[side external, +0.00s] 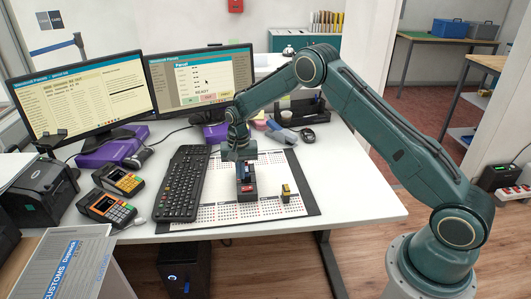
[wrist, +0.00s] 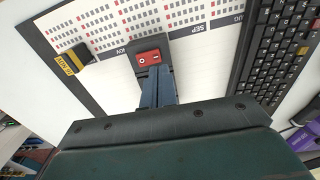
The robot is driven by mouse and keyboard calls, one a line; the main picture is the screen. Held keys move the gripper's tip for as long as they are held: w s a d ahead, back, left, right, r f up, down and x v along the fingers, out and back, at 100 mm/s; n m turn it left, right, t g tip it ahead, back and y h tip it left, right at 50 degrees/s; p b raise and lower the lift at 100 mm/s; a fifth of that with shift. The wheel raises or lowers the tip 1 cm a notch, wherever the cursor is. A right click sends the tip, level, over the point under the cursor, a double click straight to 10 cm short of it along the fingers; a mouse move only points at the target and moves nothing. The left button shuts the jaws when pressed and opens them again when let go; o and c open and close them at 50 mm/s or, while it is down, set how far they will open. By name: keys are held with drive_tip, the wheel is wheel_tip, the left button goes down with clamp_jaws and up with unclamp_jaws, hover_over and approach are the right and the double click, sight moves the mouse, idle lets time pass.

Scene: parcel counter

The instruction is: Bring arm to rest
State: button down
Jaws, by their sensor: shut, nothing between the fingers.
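My gripper (side external: 243,174) points down over the calendar desk mat (side external: 215,213), with its fingers shut and empty. In the wrist view the shut blue-grey fingers (wrist: 157,92) reach toward a red rocker switch (wrist: 149,58). The side view shows this red switch (side external: 248,188) on a small dark block, right below the fingertips. I cannot tell whether the fingertips touch it. My arm stretches from its base at the right across the desk.
A yellow-and-black block (side external: 286,193) stands on the mat, right of the switch; it also shows in the wrist view (wrist: 72,58). A black keyboard (side external: 183,183) lies left. The desk's right side (side external: 350,185) is clear.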

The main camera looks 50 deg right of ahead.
drive_tip(key=shift+r, duration=2.05)
idle(1.9)
drive_tip(key=s+a+r+n+t, duration=0.1)
drive_tip(key=s+a+r+n, duration=0.1)
drive_tip(key=s+r, duration=0.8)
drive_tip(key=s+a+r+n+t, duration=0.2)
drive_tip(key=s+r, duration=0.3)
drive_tip(key=r, duration=0.8)
drive_tip(key=s+r+n+t, duration=0.1)
drive_tip(key=s+n, duration=0.1)
drive_tip(key=s, duration=1)
drive_tip(key=s+a+r+n+t, duration=0.1)
drive_tip(key=s+r+n, duration=0.1)
drive_tip(key=s, duration=1)
drive_tip(key=shift+a+n+t, duration=0.3)
drive_tip(key=shift+n, duration=0.2)
